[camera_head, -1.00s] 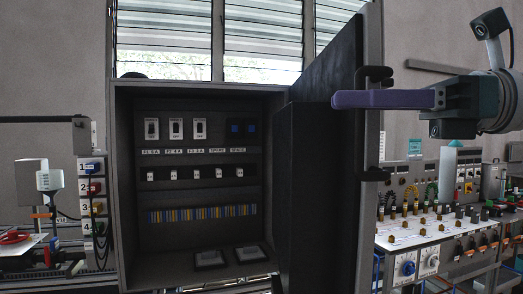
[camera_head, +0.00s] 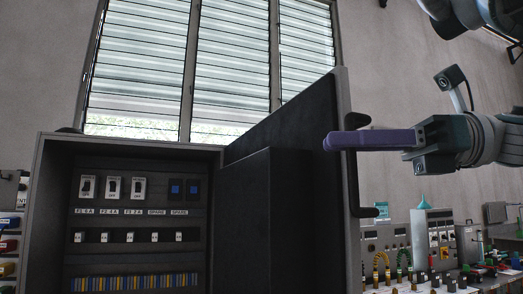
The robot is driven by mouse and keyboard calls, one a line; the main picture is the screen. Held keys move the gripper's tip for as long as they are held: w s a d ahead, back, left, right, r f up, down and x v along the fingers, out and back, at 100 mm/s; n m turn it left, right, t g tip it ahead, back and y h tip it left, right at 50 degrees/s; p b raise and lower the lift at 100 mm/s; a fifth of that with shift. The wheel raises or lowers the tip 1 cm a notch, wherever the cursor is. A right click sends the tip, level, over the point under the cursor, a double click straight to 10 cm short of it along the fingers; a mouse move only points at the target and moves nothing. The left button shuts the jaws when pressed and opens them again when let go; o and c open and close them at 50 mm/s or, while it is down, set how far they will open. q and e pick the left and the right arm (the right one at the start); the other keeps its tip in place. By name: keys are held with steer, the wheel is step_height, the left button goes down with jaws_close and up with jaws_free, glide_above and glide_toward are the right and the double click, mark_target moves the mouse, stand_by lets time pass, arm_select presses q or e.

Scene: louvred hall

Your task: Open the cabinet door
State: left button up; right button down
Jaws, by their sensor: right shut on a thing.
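The cabinet (camera_head: 48,220) stands at the left with its front open, showing rows of switches and a striped terminal strip inside. Its dark door (camera_head: 300,130) is swung wide open on the right side and seen at a steep angle. A black bar handle (camera_head: 353,185) is on the door's outer face, near its free edge. My right gripper (camera_head: 340,141) comes in from the right, its purple fingers shut on the handle's upper part. The fingertips overlap the door edge in view. My left gripper is not in view.
A louvred window (camera_head: 232,70) fills the wall behind the cabinet. At the right, a bench with control panels (camera_head: 385,240) and several coloured cables stands behind the door. At the far left are numbered coloured blocks (camera_head: 8,245).

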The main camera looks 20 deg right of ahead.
steer(key=shift+a+r, duration=0.1)
steer(key=c, duration=1.2)
jaws_free()
steer(key=shift+o, duration=0.2)
steer(key=shift+s+d, duration=0.1)
steer(key=shift+d, duration=0.2)
steer(key=b+v, duration=0.4)
steer(key=v, duration=0.5)
steer(key=shift+s+d, duration=0.15)
